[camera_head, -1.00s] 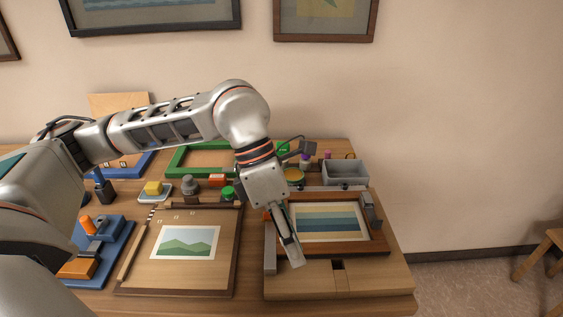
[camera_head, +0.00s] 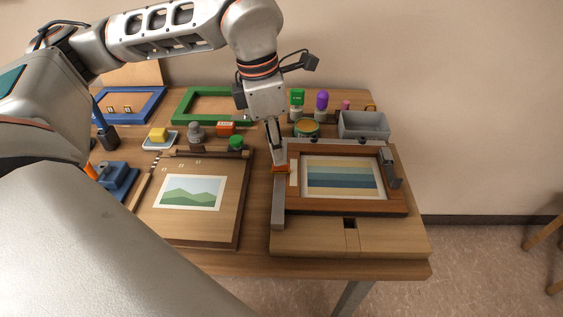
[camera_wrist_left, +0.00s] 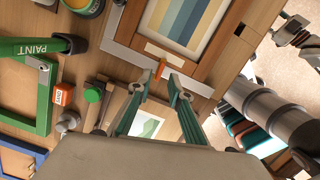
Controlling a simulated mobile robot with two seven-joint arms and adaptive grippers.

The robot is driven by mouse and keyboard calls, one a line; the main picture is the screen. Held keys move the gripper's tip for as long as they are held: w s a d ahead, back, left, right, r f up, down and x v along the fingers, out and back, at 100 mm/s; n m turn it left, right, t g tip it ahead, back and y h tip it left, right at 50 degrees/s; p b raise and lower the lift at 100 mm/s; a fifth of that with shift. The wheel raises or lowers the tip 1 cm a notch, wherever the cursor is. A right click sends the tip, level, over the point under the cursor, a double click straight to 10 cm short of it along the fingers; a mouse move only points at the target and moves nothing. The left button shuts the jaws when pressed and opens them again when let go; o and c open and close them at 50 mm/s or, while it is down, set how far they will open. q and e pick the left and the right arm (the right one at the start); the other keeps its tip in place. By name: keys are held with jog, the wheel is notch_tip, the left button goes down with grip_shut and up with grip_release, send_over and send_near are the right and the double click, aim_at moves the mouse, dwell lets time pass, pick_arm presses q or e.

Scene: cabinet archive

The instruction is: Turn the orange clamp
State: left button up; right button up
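The orange clamp (camera_head: 281,168) sits at the left edge of the brown wooden frame (camera_head: 345,207), beside a grey metal rail. It also shows in the wrist view as a small orange piece (camera_wrist_left: 156,49) at the frame's edge. My left gripper (camera_head: 278,158) points down right at the clamp and partly hides it. In the wrist view its two fingertips (camera_wrist_left: 160,76) are apart, with a narrow orange piece between or just beyond them. Contact cannot be told.
A striped picture (camera_head: 343,177) lies inside the brown frame. A grey clamp block (camera_head: 390,168) stands at its right side. A grey bin (camera_head: 363,125), a tin (camera_head: 306,128) and bottles stand behind. A board with a landscape print (camera_head: 190,192) lies to the left.

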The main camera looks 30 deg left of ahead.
aim_at(281, 168)
pick_arm(q)
notch_tip(281, 168, down, 2)
jog(key=shift+w+d+f+b, duration=0.1)
jog(key=shift+f+b, duration=0.15)
jog(key=shift+b, duration=0.4)
jog(key=shift+w, duration=0.1)
pick_arm(e)
jog(key=shift+s+f, duration=0.25)
jog(key=shift+f, duration=0.9)
pick_arm(q)
jog(key=shift+f, duration=0.1)
pick_arm(e)
jog(key=shift+r, duration=0.1)
pick_arm(q)
jog(key=shift+f, duration=0.2)
jog(key=shift+c, duration=0.5)
grip_shut()
pick_arm(e)
jog(key=shift+f, duration=0.2)
